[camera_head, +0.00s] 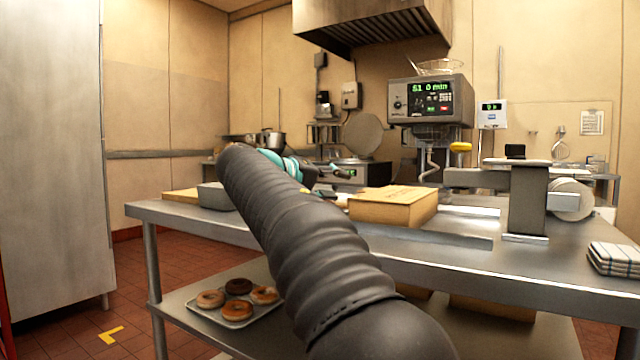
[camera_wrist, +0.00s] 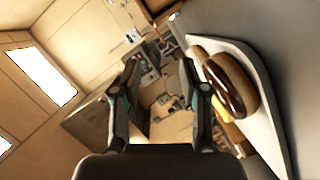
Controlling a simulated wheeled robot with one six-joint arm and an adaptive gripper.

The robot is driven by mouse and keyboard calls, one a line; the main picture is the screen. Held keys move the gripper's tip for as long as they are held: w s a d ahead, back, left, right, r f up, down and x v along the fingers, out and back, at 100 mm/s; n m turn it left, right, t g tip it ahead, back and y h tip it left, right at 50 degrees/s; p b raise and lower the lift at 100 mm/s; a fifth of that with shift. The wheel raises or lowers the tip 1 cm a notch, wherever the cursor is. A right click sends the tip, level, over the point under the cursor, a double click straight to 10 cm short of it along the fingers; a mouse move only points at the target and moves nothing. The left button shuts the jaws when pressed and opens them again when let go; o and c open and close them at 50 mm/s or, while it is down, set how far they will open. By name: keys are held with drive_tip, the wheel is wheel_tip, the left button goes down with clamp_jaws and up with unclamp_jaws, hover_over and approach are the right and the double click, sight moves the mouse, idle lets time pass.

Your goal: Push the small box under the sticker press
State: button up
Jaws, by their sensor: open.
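The small box (camera_head: 392,208) is tan cardboard and sits closed on the steel table, left of the press. The sticker press (camera_head: 527,200) is a grey stand with an arm reaching left and a white roll (camera_head: 571,199) on its right side. My gripper (camera_head: 338,172) is above the table, left of and behind the box, partly hidden by my arm. In the wrist view my gripper (camera_wrist: 158,75) has its fingers apart with nothing between them. I cannot make out the box in the wrist view.
A glazed doughnut (camera_wrist: 228,84) lies on a pale tray (camera_wrist: 268,95) close to the right finger. A metal rail (camera_head: 430,236) runs along the table before the box. A grey container (camera_head: 213,196) stands left; folded cloths (camera_head: 614,258) lie right. More doughnuts (camera_head: 238,309) sit below.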

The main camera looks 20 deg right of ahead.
sight(363, 190)
drive_tip(key=x, duration=0.8)
drive_tip(key=shift+w+d, duration=0.1)
drive_tip(key=shift+w, duration=0.05)
clamp_jaws()
